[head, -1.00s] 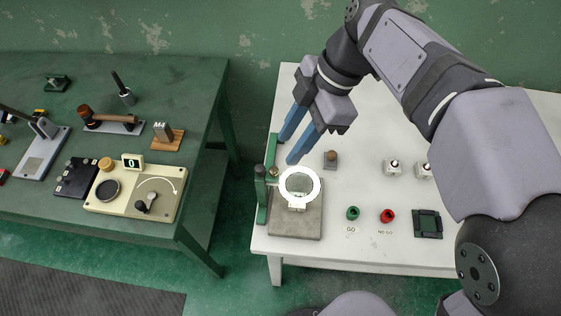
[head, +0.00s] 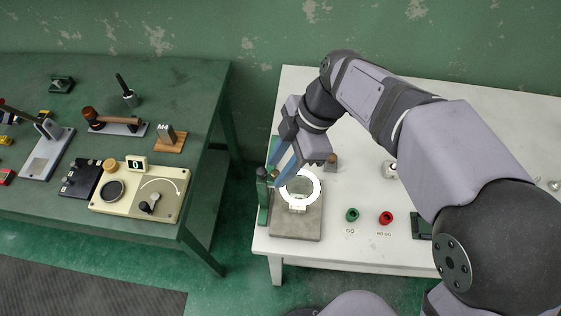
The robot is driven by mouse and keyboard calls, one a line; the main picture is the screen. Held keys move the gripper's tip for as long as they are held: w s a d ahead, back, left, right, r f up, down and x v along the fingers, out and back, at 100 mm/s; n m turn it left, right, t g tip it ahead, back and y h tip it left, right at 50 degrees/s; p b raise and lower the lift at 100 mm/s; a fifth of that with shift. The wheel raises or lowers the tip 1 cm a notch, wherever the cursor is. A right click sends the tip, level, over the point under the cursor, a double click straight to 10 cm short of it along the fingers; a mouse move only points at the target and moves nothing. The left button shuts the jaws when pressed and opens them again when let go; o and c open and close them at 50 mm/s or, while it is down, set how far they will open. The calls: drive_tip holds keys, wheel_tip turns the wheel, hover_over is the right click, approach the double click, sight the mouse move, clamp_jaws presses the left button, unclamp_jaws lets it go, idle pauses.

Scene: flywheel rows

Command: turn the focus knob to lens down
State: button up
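The magnifier stand has a green post (head: 263,203) with a white ring lens (head: 316,188) over a grey base plate (head: 298,225) at the left of the white table. A small brass knob (head: 274,175), which looks like the focus knob, sits at the post's top beside a dark knob (head: 262,173). My gripper (head: 275,172) points down and left, its two blue fingers apart. The fingertips are at the brass knob and partly cover it. I cannot tell whether they touch it.
A brown-topped block (head: 331,162) stands close behind the lens, near my gripper. A green table (head: 150,232) with instruments stands left, across a gap.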

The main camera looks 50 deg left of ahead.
clamp_jaws()
drive_tip(key=shift+f+m+b, duration=0.1)
drive_tip(key=shift+m+b, duration=0.3)
drive_tip(key=shift+b, duration=0.05)
drive_tip(key=m+b, duration=0.1)
drive_tip(key=m+t+y+b, duration=0.1)
drive_tip(key=m+b, duration=0.1)
drive_tip(key=shift+s+d+y, duration=0.1)
drive_tip(key=shift+d+y, duration=0.05)
drive_tip(key=shift+y, duration=0.15)
drive_tip(key=shift+s+d+m+t+y+b, duration=0.2)
drive_tip(key=shift+m+t+b, duration=0.25)
drive_tip(key=shift+m, duration=0.95)
drive_tip(key=shift+s+a+m+t+y+b, duration=0.1)
drive_tip(key=shift+m+t+y+b, duration=0.3)
drive_tip(key=shift+m, duration=1)
unclamp_jaws()
